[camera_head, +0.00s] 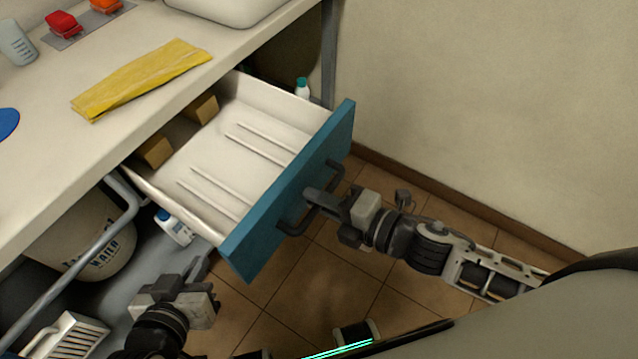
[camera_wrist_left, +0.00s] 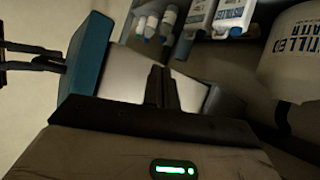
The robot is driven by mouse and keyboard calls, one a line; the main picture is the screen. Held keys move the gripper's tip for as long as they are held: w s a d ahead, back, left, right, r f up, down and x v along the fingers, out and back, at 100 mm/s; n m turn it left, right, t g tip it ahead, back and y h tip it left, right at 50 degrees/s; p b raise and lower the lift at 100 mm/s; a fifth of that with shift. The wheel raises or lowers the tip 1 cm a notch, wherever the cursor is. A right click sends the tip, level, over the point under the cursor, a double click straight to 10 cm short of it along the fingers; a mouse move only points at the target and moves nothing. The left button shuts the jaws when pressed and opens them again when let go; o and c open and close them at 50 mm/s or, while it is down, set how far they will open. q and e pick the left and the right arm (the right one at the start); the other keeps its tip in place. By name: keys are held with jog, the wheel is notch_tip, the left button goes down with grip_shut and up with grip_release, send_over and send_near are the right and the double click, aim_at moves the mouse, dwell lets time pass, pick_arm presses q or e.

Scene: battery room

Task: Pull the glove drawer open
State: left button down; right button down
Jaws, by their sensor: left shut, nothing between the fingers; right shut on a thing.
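The glove drawer (camera_head: 285,210) has a blue front and a white inside, and stands well out from under the counter in the head view. Its blue front also shows at the left of the left wrist view (camera_wrist_left: 90,55). A dark bar handle (camera_head: 292,224) is on the drawer front. My right gripper (camera_head: 318,196) is shut on the handle, and its fingers hide part of it. My left gripper (camera_head: 200,268) is shut and empty, below and left of the drawer's near corner. Its fingers show in the left wrist view (camera_wrist_left: 160,88).
Two tan blocks (camera_head: 154,151) lie in the drawer's back. A yellow cloth (camera_head: 142,78) lies on the counter (camera_head: 45,170). Under it are a large water container (camera_head: 95,245), a white bottle (camera_head: 175,228) and a grey pipe (camera_head: 75,265). A wall (camera_head: 480,90) stands at the right. Tiled floor is clear below the drawer.

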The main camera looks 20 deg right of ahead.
jog(key=shift+s+d, duration=0.25)
jog(key=shift+s, duration=0.05)
jog(key=c, duration=1.8)
grip_release()
jog(key=v, duration=1.6)
jog(key=shift+w, duration=0.1)
